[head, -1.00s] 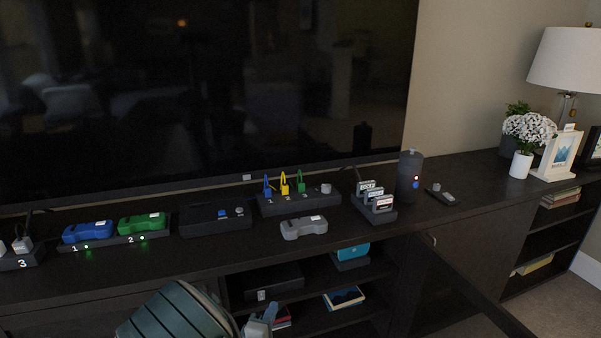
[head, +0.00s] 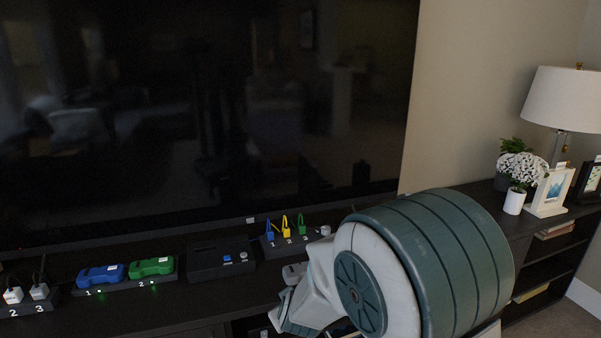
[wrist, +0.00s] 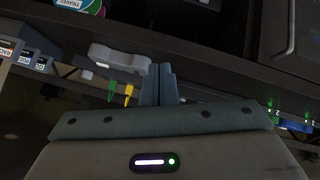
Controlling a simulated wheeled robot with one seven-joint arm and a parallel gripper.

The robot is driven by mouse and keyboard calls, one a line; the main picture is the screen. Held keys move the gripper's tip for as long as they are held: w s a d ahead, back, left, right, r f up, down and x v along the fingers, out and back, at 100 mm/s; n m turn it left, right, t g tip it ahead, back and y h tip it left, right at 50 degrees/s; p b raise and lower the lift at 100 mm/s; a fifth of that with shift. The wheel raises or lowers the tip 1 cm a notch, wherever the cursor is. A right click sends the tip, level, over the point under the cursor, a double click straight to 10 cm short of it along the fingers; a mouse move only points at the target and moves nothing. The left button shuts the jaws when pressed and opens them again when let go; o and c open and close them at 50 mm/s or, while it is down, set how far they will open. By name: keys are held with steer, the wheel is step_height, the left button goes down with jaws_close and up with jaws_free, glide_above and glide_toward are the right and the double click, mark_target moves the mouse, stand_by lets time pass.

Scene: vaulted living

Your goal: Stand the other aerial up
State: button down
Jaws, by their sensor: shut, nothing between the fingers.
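I cannot make out an aerial for certain in either current view. A flat black box (head: 205,262) with a blue button lies on the dark cabinet top, left of the middle in the head view, and no raised rod shows on it. My gripper (wrist: 158,72) is shut and empty in the wrist view, its fingers close together beside a grey handset (wrist: 118,58). In the head view my arm covers much of the cabinet's right half, and the fingertips are hard to pick out at the bottom.
A numbered strip (head: 268,251) holds blue, yellow and green upright pieces. Blue (head: 101,274) and green (head: 152,267) handsets sit in a lit dock at left. A large television (head: 200,110) stands behind. Flowers (head: 520,168), a picture frame (head: 550,193) and a lamp (head: 565,100) stand at right.

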steer(key=s+d+r+m+g+p, duration=0.3)
steer(key=s+d+r+p, duration=0.3)
steer(key=s+r, duration=0.5)
steer(key=s+d+r+m+g+h+p, duration=0.1)
steer(key=s+d+r+m+g+p, duration=0.2)
steer(key=s+d+r+p, duration=0.3)
steer(key=s+d+r+m, duration=0.1)
steer(key=s+d+r, duration=0.4)
steer(key=r, duration=0.2)
steer(key=shift+s+r+p, duration=0.3)
steer(key=shift+p, duration=0.1)
steer(key=shift+a, duration=0.1)
